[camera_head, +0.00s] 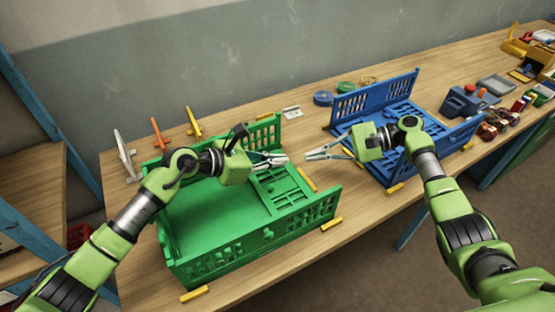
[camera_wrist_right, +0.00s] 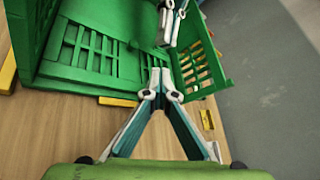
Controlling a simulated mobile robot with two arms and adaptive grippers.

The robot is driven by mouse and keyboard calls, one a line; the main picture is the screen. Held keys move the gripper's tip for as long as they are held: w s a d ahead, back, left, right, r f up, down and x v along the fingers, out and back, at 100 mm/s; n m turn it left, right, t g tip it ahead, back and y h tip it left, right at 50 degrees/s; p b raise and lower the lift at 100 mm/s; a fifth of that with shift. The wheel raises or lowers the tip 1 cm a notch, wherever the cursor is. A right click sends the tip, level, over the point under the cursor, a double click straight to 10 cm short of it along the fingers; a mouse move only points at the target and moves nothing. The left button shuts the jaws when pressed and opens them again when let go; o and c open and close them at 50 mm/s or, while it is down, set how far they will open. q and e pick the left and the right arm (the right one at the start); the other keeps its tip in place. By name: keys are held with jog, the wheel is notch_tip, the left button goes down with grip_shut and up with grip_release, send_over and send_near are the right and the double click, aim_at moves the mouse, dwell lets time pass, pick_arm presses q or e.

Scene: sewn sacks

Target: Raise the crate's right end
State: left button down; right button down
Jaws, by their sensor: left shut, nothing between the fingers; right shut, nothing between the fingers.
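The green crate (camera_head: 252,240) stands on the workbench, with its long front and back walls upright. A slotted green panel (camera_head: 284,186) lies flat inside at its right end; it also shows in the right wrist view (camera_wrist_right: 92,50). My left gripper (camera_head: 286,159) is shut and empty above the crate's right part, pointing right. My right gripper (camera_head: 307,158) is shut and empty just right of the crate, pointing left, its tips close to the left gripper's. In the right wrist view my right gripper (camera_wrist_right: 161,74) is near the crate's edge. Contact with the panel cannot be told.
A blue crate (camera_head: 461,137) stands to the right, under my right arm. Yellow blocks (camera_head: 306,179) lie around both crates. Tape rolls (camera_head: 323,98) lie behind. Orange and white tools stand at the back left. Several small items (camera_head: 495,85) crowd the bench's right end.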

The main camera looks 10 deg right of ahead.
jog(key=c, duration=2.3)
grip_release()
